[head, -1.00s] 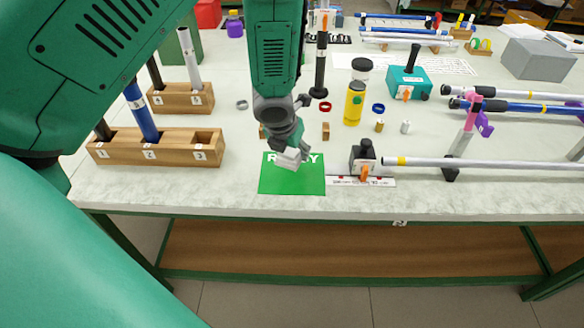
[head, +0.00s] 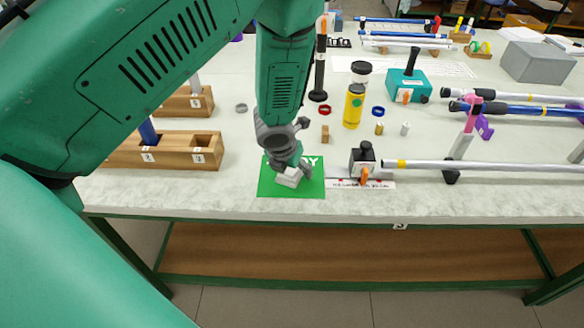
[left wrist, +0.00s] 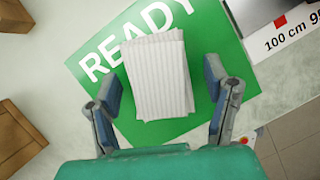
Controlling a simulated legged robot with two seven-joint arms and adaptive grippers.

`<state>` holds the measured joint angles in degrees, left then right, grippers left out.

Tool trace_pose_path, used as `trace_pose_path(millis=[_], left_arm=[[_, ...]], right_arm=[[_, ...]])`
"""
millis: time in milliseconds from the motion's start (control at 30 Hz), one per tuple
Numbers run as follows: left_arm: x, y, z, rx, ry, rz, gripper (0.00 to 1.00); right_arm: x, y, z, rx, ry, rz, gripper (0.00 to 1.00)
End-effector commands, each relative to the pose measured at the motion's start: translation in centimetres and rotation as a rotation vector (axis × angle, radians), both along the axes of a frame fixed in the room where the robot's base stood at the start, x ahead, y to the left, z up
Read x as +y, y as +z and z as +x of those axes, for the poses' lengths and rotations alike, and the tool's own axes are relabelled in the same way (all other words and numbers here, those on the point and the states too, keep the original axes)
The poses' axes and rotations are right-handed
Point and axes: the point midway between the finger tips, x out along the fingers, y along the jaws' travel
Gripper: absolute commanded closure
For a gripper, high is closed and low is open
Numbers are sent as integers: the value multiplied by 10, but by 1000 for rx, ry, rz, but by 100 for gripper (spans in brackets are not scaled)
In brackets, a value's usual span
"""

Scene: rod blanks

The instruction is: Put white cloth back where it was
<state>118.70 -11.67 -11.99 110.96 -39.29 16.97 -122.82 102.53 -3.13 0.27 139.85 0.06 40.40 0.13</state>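The white cloth (left wrist: 158,75) is a folded, ribbed pad over the green READY mat (left wrist: 88,48). In the head view the cloth (head: 289,178) shows as a small pale block over the middle of the mat (head: 312,189), just below my left gripper (head: 287,170). In the left wrist view my left gripper (left wrist: 163,95) has its two blue-padded fingers apart, one on each side of the cloth. A gap shows at the right finger; the left pad is close to the cloth's edge. The cloth covers part of the mat's lettering. My right gripper is not in view.
A wooden block with numbered slots (head: 178,164) stands left of the mat. A black clamp (head: 363,160) on a printed scale strip (head: 382,184) stands just right, with a long rod (head: 480,165). A yellow bottle (head: 353,107) stands behind. The table's front edge is close and clear.

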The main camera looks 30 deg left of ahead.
Motion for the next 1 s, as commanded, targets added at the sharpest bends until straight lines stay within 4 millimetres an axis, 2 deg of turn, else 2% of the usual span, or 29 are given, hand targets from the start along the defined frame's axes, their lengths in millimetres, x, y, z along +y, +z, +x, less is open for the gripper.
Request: trace_pose_path(millis=[167, 267, 700, 833, 1000], left_arm=[[0, 2, 0, -1, 0, 0, 30], [0, 10, -2, -2, 0, 0, 30], [-5, 91, -34, -2, 0, 0, 30], [-5, 106, -40, -1, 1, -1, 30], [-6, 112, -43, 1, 1, -1, 30]], right_arm=[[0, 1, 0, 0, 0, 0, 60], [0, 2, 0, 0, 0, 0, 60], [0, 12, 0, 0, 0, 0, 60], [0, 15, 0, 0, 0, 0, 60], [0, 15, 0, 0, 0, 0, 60]])
